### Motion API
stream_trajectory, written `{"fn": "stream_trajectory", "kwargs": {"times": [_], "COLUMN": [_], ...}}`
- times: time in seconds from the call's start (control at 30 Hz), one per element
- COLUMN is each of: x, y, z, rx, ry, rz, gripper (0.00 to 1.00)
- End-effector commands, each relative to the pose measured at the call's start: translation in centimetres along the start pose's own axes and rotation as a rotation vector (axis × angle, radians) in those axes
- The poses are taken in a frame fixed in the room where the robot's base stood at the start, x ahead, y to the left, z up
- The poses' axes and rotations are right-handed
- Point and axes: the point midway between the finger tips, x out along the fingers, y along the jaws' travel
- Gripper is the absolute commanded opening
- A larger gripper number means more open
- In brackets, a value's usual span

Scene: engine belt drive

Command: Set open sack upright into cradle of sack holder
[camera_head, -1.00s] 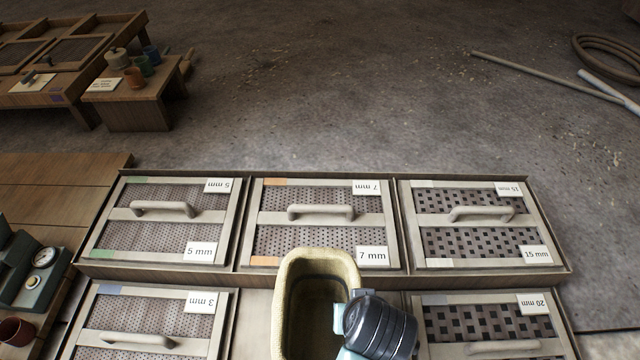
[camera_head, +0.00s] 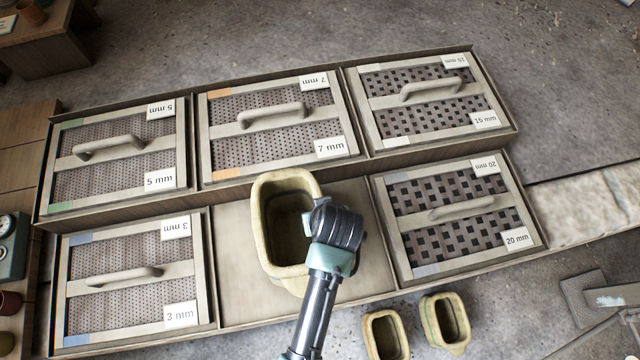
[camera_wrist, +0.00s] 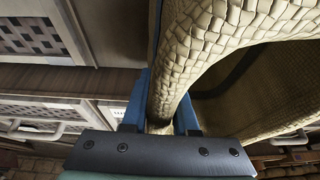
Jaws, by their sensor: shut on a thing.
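The open sack (camera_head: 262,222) is a tan-yellow woven container with a rounded rectangular mouth and a dark inside. It appears upright, mouth up, in front of the bare middle part of the sieve rack in the head view. Whether it touches the rack cannot be told. My gripper (camera_head: 309,222) is at its right rim. In the wrist view the blue fingers of my gripper (camera_wrist: 162,112) are shut on the rim of the woven sack (camera_wrist: 225,45), one on each side of the wall. The sack's underside is hidden. No sack holder cradle can be clearly made out.
A wooden rack (camera_head: 235,290) holds several handled sieves, among them the 7 mm sieve (camera_head: 270,130) and 20 mm sieve (camera_head: 450,240). Two smaller open sacks (camera_head: 383,335) (camera_head: 445,322) stand at the lower right. Bare floor (camera_head: 230,45) lies behind the rack.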

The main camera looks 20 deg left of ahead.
Motion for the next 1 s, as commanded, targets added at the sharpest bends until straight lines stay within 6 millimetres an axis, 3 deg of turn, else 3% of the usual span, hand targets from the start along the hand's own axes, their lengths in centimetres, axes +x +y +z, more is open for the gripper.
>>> {"fn": "stream_trajectory", "kwargs": {"times": [0.13,0.17,0.33,0.73,1.0], "x": [0.3,0.3,0.2,-0.6,-5.3], "y": [0.0,0.0,0.0,0.0,0.1], "z": [0.1,0.1,0.1,-0.1,-0.1], "rx": [0.000,0.000,0.000,0.000,0.001], "ry": [0.000,0.000,0.000,0.002,0.004], "rz": [0.000,0.000,0.000,0.001,0.002], "gripper": [0.00,0.29,0.57,0.57,0.57]}}
